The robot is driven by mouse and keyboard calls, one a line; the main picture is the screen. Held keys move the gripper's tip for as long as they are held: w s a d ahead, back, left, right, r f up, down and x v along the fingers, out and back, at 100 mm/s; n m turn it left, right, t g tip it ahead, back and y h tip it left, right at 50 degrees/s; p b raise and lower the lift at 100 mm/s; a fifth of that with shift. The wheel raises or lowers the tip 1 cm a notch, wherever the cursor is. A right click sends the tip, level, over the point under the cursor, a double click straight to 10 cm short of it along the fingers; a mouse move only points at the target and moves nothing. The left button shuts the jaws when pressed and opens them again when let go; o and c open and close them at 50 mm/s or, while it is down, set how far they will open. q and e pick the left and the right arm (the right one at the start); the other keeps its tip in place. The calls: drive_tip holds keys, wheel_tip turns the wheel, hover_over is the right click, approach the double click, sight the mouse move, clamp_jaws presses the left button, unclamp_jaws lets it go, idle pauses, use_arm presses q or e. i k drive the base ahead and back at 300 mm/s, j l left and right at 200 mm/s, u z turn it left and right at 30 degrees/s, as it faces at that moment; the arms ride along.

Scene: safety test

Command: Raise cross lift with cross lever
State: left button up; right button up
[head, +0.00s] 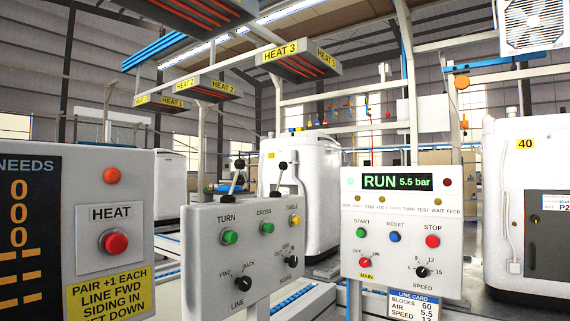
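A grey control box (214,267) stands in the middle, with TURN, CROSS and TABLE labels on its face. Black-knobbed levers rise from its top edge. One lever (239,164) is near TURN and leans right; another lever (283,166) is right of the CROSS label. I cannot tell for sure which one is the cross lever. A green button (267,228) sits under CROSS, another green button (229,237) under TURN, and a yellow button (295,219) under TABLE. The cross lift cannot be made out. Neither of my grippers is in view.
A RUN 5.5 bar panel (402,267) stands close on the right. A HEAT panel (115,270) with a red button stands on the left. White machines (315,170) stand behind. Blue-edged conveyor rails (290,302) run low between the panels. Heaters (300,60) hang overhead.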

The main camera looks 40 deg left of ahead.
sight(283, 165)
drive_tip(key=u, duration=0.5)
drive_tip(key=i+l+u, duration=0.8)
drive_tip(key=l, duration=0.25)
drive_tip(key=i+l, duration=0.25)
drive_tip(key=l, duration=0.15)
drive_tip(key=i+l, duration=0.2)
drive_tip(key=l, duration=0.15)
drive_tip(key=i+l+u, duration=0.1)
drive_tip(key=i+l, duration=0.15)
drive_tip(key=l, duration=0.15)
drive_tip(key=i+l, duration=0.25)
drive_tip(key=l, duration=0.15)
